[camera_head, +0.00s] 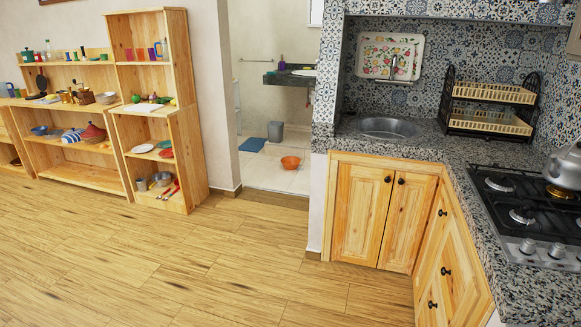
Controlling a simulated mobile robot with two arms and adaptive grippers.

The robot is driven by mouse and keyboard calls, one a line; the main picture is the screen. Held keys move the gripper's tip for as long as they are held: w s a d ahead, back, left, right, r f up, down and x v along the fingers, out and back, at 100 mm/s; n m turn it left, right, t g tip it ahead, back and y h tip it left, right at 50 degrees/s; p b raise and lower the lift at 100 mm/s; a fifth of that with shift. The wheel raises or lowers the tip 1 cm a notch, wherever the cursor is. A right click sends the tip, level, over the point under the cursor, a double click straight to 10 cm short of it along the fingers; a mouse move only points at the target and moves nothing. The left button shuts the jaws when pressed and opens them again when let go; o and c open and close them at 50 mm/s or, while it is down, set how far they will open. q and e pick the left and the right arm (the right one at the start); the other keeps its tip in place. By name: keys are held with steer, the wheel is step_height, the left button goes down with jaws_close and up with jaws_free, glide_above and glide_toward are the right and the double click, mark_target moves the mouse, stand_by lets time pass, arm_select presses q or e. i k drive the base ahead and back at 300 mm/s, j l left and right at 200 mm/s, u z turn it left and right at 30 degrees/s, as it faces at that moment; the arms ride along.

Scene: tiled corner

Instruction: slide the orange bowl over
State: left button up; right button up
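An orange bowl (290,162) sits on the pale tiled floor of the small room seen through the doorway, at the middle of the head view. It is small and far off, and I cannot tell what, if anything, is in it. Neither of my grippers is in view.
A grey bin (275,132) and a blue mat (252,145) are behind the bowl to the left. Wooden shelves (160,130) with dishes stand at the left. A granite counter (440,146) with a sink and a stove (530,212) is at the right. The wooden floor (200,260) in front is clear.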

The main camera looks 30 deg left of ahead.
mark_target(289, 162)
steer(key=i+j+u, duration=0.45)
steer(key=i+u, duration=0.45)
steer(key=i, duration=0.25)
steer(key=i+l+u, duration=0.15)
steer(key=i+u, duration=0.3)
steer(key=i, duration=0.15)
steer(key=i+j, duration=0.15)
steer(key=i, duration=0.45)
steer(key=i+j, duration=0.1)
steer(key=i, duration=0.5)
steer(key=i+j, duration=0.15)
steer(key=i, duration=0.4)
steer(key=i+j, duration=0.1)
steer(key=i, duration=0.5)
steer(key=i+j, duration=0.15)
steer(key=i, duration=0.45)
steer(key=l+z, duration=0.05)
